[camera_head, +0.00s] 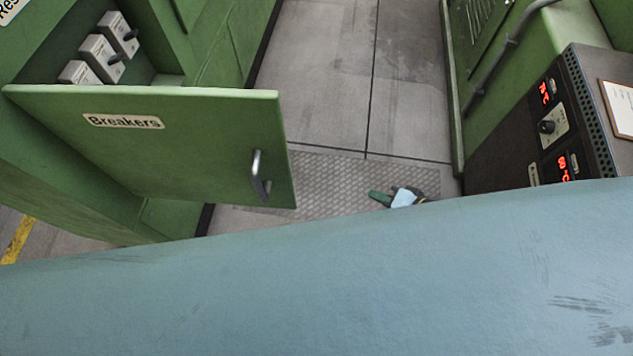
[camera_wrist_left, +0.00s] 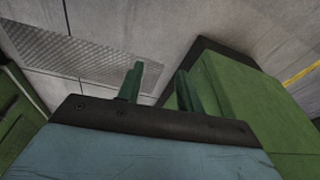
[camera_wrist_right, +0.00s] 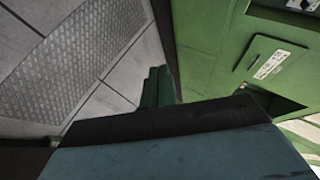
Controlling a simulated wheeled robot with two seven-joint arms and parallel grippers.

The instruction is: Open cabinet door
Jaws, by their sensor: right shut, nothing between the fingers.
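The green cabinet door (camera_head: 190,150), labelled "Breakers", stands swung out from its cabinet (camera_head: 215,45) in the head view. Its metal handle (camera_head: 259,175) is near the door's right edge, with nothing gripping it. Grey breaker switches (camera_head: 103,55) show inside the opening. My right gripper (camera_head: 380,198) is to the right of the handle, apart from the door. In the right wrist view its green fingers (camera_wrist_right: 157,87) are together and empty. My left gripper is hidden in the head view. In the left wrist view its fingers (camera_wrist_left: 160,88) are apart with nothing visible between them.
A green machine with a control panel (camera_head: 556,125) and red displays stands at the right. Grey floor with a textured metal plate (camera_head: 335,180) lies between it and the cabinet. My blue arm link covers the lower head view.

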